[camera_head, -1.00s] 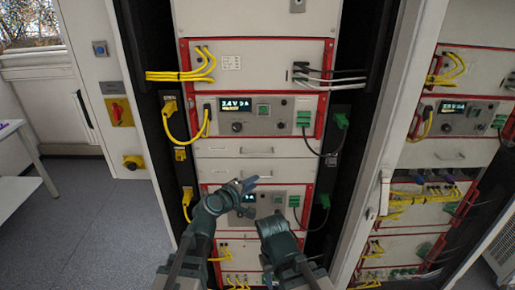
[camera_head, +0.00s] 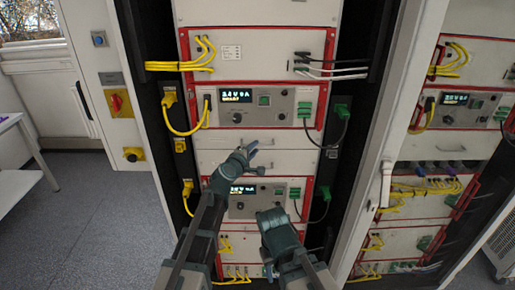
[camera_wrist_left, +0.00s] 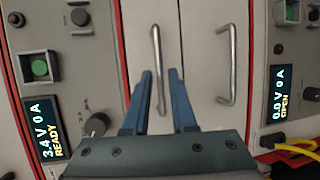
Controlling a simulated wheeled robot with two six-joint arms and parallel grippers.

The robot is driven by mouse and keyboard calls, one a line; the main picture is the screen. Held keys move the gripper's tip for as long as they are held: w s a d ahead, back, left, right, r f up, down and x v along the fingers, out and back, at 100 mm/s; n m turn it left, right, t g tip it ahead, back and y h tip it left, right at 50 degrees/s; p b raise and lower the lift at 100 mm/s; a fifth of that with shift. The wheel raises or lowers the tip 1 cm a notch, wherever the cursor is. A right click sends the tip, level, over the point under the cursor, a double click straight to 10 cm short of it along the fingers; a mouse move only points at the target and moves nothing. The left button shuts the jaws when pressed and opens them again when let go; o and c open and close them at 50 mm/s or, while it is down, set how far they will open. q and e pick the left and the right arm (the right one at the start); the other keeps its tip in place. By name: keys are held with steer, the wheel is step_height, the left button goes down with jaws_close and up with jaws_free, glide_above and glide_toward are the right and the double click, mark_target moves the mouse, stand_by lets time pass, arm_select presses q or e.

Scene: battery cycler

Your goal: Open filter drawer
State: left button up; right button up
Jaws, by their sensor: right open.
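Two plain grey drawer fronts sit between two cycler units in the middle rack. The upper drawer handle (camera_head: 258,141) is a metal bar; it is the left bar (camera_wrist_left: 157,60) in the left wrist view, where the lower drawer handle (camera_wrist_left: 228,65) is to its right. My left gripper (camera_head: 251,150) is at the upper handle. In the left wrist view its fingers (camera_wrist_left: 160,82) are open, one on each side of the upper bar; I cannot tell whether they touch it. My right gripper (camera_head: 268,214) is open and empty, lower, before the lower unit.
The upper cycler unit (camera_head: 275,118) and lower cycler unit (camera_head: 274,208) have displays, knobs and plugged cables. Yellow cables (camera_head: 180,66) hang at the left. An open rack door edge (camera_head: 384,130) stands at the right.

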arm_select(q)
steer(key=shift+x, duration=1.7)
steer(key=shift+c, duration=0.2)
jaws_close()
